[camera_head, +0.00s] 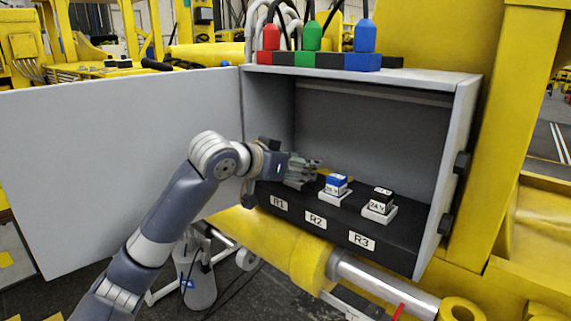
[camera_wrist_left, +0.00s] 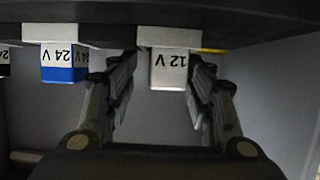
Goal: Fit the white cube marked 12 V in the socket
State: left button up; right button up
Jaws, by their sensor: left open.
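The white cube marked 12 V (camera_wrist_left: 168,75) shows in the left wrist view, which is turned upside down. It meets a pale socket base (camera_wrist_left: 168,37) and looks in line with it; how deep it sits I cannot tell. My left gripper (camera_wrist_left: 163,72) is open, with one finger on each side of the cube. In the head view my left gripper (camera_head: 305,171) reaches into the cabinet above the R1 label (camera_head: 279,203) and hides the cube and its socket. My right gripper is in neither view.
A blue-topped cube (camera_head: 336,184) sits in the R2 socket and a black-topped cube (camera_head: 381,199) in the R3 socket, close to the right. The open cabinet (camera_head: 365,125) has walls around the sockets. Its grey door (camera_head: 110,150) stands open at left.

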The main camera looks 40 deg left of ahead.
pick_arm(q)
jog(key=v, duration=1.1)
jog(key=shift+s+r, duration=0.2)
jog(key=shift+s, duration=0.1)
jog(key=shift+w, duration=0.15)
jog(key=shift+f, duration=0.1)
